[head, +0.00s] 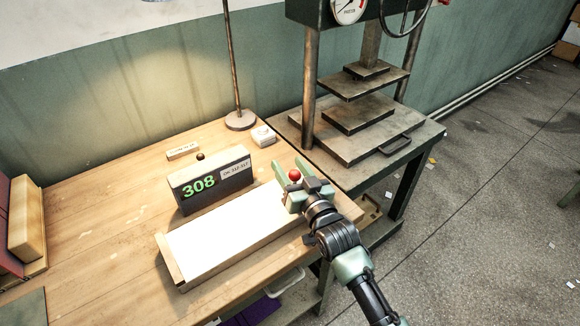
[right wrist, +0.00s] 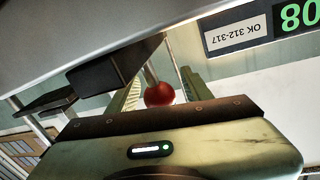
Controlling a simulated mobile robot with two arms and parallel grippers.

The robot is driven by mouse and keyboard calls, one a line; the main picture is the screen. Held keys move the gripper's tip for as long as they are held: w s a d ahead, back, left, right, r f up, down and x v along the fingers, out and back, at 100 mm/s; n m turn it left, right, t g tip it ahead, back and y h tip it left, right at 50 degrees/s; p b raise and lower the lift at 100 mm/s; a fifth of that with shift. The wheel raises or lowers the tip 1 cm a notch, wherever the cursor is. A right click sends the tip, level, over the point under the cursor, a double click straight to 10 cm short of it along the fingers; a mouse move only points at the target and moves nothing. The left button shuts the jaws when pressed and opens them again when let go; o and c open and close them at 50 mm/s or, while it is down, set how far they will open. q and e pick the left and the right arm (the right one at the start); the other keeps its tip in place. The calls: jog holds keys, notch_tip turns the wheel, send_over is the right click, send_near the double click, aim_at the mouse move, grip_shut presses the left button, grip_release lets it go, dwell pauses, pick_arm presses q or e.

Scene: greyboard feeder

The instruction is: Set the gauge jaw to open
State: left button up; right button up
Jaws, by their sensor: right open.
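The gauge is a dark box with a green 308 display (head: 198,187) and a label reading OK 312-317 (head: 236,171). It stands behind a long bed with a bright white top (head: 222,236). A red ball knob (head: 295,175) shows at the bed's right end. My right gripper (head: 304,188) is open at this knob. In the right wrist view the red knob (right wrist: 159,94), on a pale stem, appears between the two open fingers; I cannot tell whether they touch it. The jaw itself is not clearly visible. My left gripper is out of view.
A press (head: 356,115) with stacked plates stands on a metal table at right. Boards (head: 24,222) stand at far left. The wooden tabletop (head: 95,210) is clear left of the bed.

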grip_shut()
dwell(1.4)
